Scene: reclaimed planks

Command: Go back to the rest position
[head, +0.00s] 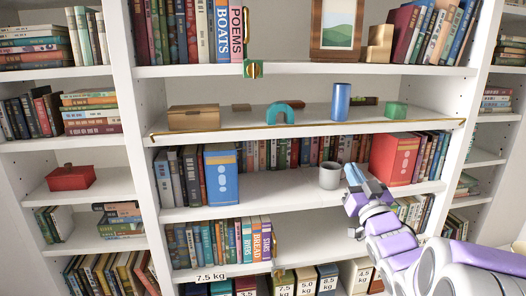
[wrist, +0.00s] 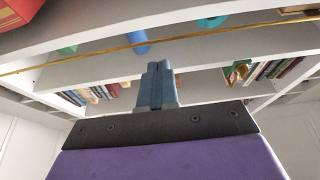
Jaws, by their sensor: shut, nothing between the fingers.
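My gripper (head: 354,176) is shut and empty. In the head view it is at the right, in front of the shelf with the grey mug (head: 330,176) and the red box-like book (head: 394,158). It appears just right of the mug; I cannot tell whether they touch. In the wrist view the shut blue-grey fingers (wrist: 157,82) point up toward the underside of a shelf (wrist: 210,48). My purple and white arm comes in from the lower right of the head view.
The shelf above holds a wooden box (head: 193,117), a teal arch (head: 280,112), a blue cylinder (head: 340,102) and a green block (head: 395,110). A gold strip (head: 300,130) runs along its front edge. A blue book (head: 221,174) stands left of the mug, with clear shelf between.

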